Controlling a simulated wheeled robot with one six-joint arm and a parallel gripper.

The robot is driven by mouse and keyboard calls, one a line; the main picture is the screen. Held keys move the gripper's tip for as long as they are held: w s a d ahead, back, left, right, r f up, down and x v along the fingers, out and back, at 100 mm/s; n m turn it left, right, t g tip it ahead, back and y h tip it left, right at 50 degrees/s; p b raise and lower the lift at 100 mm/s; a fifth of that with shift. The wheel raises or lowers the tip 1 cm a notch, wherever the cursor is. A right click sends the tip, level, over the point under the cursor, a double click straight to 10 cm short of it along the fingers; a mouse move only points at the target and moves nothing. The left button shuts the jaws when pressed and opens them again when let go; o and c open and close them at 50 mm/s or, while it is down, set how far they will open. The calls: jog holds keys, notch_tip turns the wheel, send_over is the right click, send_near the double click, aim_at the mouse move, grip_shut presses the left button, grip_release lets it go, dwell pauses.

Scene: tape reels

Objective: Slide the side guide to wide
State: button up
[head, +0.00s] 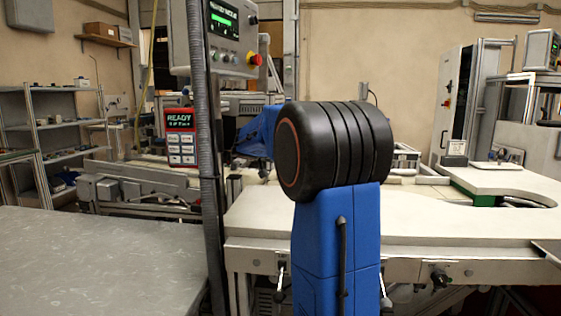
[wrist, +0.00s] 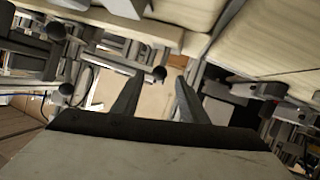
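My gripper (wrist: 156,92) shows in the wrist view with its two dark fingers apart and nothing between them. Machine parts with rods and round dark knobs lie beyond it. One knob (wrist: 159,73) appears just past the fingertips, between the fingers in the picture; I cannot tell whether they touch. Another knob (wrist: 57,30) is at the upper left. I cannot tell for sure which part is the side guide or at which setting it stands. In the head view my blue arm hides the gripper and part of the machine behind it.
A long metal rail assembly (head: 140,180) runs along the line at left. A pale worktop (head: 440,215) extends right. A grey table (head: 90,260) is at front left. A control box (head: 222,38) with a red button and a red READY panel (head: 181,120) stand near a grey post.

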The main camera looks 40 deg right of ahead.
jog(key=shift+x, duration=1.6)
grip_shut()
jog(key=shift+s+a, duration=0.9)
jog(key=shift+a, duration=0.1)
grip_release()
